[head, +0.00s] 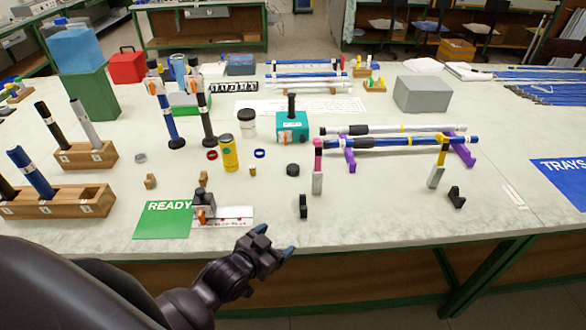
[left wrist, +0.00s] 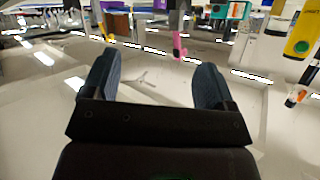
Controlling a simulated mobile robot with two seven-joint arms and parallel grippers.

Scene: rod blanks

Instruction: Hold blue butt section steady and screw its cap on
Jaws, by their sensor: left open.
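A blue section with a black grip (head: 390,142) lies level across purple rests on the table, beside a silver-grey one. Other blue sections stand upright: one in the wooden block (head: 33,175) at left, one on a round black foot (head: 168,117). I cannot tell which is the butt section. A small black round piece (head: 292,170), possibly the cap, lies on the table in front of the teal box. My left gripper (head: 274,240) is open and empty at the table's front edge, apart from all of these. Its two fingers also show in the left wrist view (left wrist: 154,82). My right gripper is not in view.
A green READY mat (head: 163,220) and a small clamp on a white plate lie left of my gripper. A yellow bottle (head: 229,153), teal box (head: 292,127), pink-topped post (head: 318,165) and yellow-topped post (head: 438,165) stand beyond. The front right tabletop is mostly clear.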

